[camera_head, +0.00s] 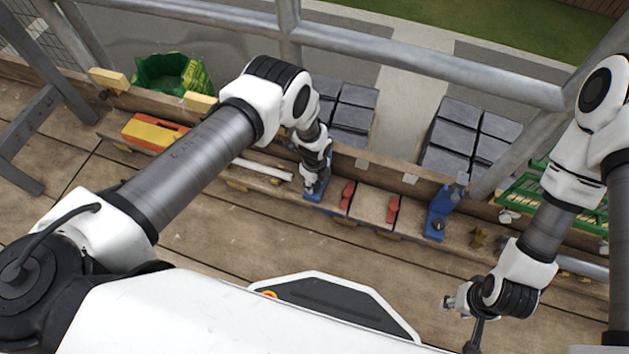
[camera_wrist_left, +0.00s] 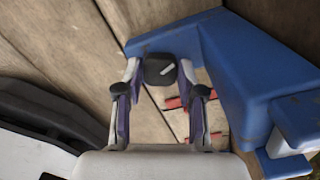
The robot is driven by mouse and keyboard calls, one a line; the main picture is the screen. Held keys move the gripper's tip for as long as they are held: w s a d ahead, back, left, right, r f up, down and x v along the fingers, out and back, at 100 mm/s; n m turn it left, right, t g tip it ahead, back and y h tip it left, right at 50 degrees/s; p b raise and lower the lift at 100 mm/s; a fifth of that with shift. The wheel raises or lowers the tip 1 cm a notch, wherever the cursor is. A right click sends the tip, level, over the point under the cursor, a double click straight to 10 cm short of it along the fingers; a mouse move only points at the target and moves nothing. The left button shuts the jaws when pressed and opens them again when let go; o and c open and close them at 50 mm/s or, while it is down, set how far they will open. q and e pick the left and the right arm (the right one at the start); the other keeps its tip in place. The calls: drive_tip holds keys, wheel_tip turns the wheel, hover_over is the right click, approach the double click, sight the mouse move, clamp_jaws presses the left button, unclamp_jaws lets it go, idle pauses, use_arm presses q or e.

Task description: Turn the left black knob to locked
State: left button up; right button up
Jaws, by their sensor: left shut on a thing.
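The left black knob (camera_wrist_left: 158,70) sits on the left blue clamp (camera_wrist_left: 232,65) and bears a short white mark lying at a slant in the left wrist view. My left gripper (camera_wrist_left: 160,78) is shut on the knob, with one finger on each side. In the head view my left gripper (camera_head: 312,188) is down at the left blue clamp (camera_head: 325,172) and hides the knob. My right gripper (camera_head: 460,300) hangs over the planks at the lower right, away from the clamps; its jaws are too small to tell.
A second blue clamp (camera_head: 440,210) with a dark knob stands to the right. Red pieces (camera_head: 393,209) lie between the clamps. Stacked grey tiles (camera_head: 465,135) stand beyond the board, and a green crate (camera_head: 565,200) is at the right. The planks (camera_head: 250,235) in front are clear.

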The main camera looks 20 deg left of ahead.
sight(315, 184)
use_arm(q)
drive_tip(key=shift+m, duration=0.6)
drive_tip(key=o, duration=1.1)
drive_tip(key=shift+f, duration=0.1)
drive_tip(key=shift+o, duration=0.2)
wheel_tip(315, 184, up, 12)
